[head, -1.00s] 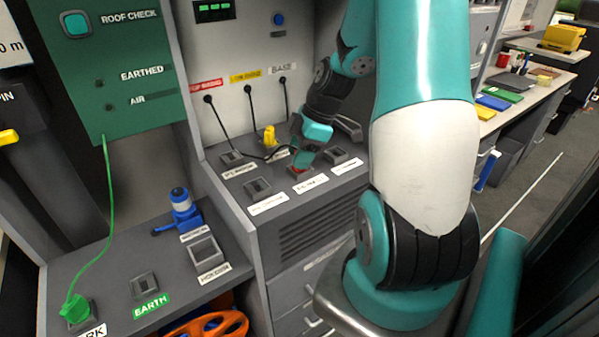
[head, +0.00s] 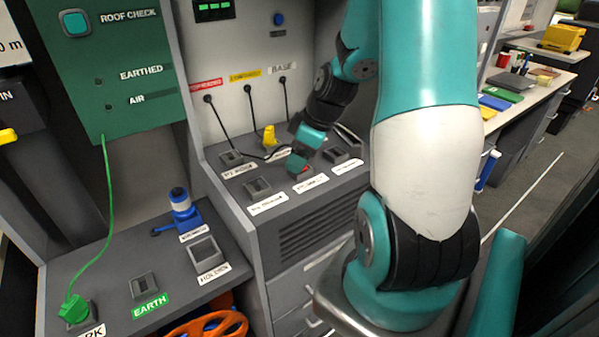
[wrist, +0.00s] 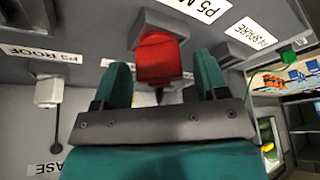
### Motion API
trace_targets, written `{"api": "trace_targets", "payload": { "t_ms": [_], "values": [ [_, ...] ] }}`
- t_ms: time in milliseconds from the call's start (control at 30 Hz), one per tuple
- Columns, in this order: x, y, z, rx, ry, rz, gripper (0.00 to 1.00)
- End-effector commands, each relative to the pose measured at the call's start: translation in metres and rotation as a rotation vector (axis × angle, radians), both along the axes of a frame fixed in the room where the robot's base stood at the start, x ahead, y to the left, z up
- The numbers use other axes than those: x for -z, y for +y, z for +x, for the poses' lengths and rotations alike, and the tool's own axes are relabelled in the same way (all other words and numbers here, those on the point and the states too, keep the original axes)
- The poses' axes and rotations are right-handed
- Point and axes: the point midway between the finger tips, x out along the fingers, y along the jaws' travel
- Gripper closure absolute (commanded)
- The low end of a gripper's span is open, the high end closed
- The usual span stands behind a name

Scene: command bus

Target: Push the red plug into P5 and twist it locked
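The red plug (wrist: 162,58) is at the grey P5 socket (wrist: 172,27) in the wrist view, its face against or in the socket. I cannot tell how deep it sits or whether it is locked. The socket sits turned at an angle to the fingers. In the head view my gripper (head: 299,161) is low over the sloped panel, with only a little red of the plug (head: 306,169) showing. The P5 label (wrist: 203,7) is beside the socket.
Other sockets surround it on the panel, including one front left (head: 257,187) and one at right (head: 335,155). A yellow plug (head: 269,136) stands behind. A blue plug (head: 181,205) and a green plug (head: 73,307) are on the lower left counter. Black cables hang at the back.

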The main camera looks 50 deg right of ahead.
Motion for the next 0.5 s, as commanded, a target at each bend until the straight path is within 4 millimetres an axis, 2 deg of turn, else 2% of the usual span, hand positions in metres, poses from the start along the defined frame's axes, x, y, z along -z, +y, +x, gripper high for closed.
{"api": "trace_targets", "payload": {
  "t_ms": [333, 500],
  "values": [
    [-0.004, -0.001, 0.000, -0.002, -0.004, -0.002, 0.26],
    [-0.024, -0.005, -0.007, 0.001, -0.008, -0.005, 0.26]
  ]
}}
